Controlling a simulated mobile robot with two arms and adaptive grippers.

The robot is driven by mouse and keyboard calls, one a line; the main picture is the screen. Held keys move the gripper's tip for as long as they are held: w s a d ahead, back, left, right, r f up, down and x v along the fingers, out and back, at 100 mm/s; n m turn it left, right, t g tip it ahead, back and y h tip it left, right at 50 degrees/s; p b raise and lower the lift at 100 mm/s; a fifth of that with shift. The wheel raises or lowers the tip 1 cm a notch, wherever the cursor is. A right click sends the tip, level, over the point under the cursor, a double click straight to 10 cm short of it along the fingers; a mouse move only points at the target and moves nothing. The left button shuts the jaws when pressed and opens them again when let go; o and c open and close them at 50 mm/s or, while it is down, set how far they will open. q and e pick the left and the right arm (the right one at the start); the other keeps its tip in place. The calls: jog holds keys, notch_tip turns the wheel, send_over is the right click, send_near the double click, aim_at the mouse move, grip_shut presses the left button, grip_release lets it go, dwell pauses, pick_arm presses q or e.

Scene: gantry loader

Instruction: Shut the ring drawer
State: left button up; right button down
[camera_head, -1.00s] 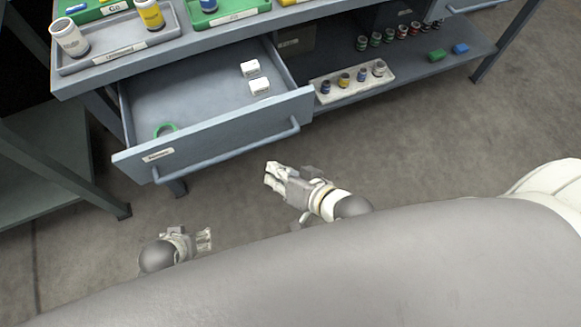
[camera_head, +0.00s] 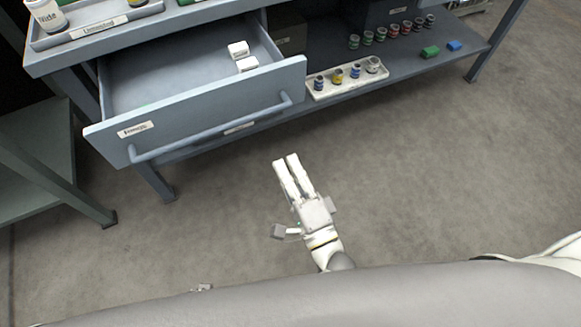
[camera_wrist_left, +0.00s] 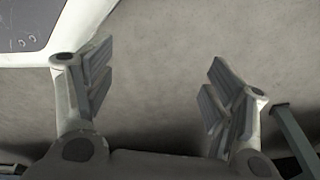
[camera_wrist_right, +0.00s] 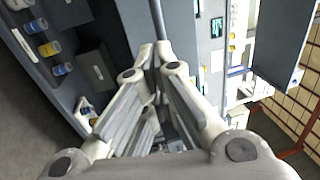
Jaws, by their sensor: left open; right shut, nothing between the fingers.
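The ring drawer (camera_head: 200,106) is pulled out from the grey bench, with a labelled front and a long bar handle (camera_head: 215,128). Two small white boxes (camera_head: 238,50) lie inside; no ring shows, and the front hides the drawer's near part. My right gripper (camera_head: 285,163) is shut and empty, in front of the drawer's right end, apart from the handle in the head view. In the right wrist view a grey bar (camera_wrist_right: 156,20), likely the handle, runs beyond its fingers. My left gripper (camera_wrist_left: 160,65) is open and empty over the floor; only a sliver shows in the head view.
The bench's lower shelf (camera_head: 400,72) holds a white tray of small jars (camera_head: 345,80), more jars, and green and blue blocks. A green-grey table (camera_head: 40,160) stands left of the drawer. The floor (camera_head: 420,180) in front is clear.

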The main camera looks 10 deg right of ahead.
pick_arm(q)
jog(key=shift+s+f, duration=0.4)
jog(key=shift+s, duration=0.05)
pick_arm(e)
jog(key=x, duration=1)
jog(key=shift+w, duration=0.35)
jog(key=shift+a, duration=0.1)
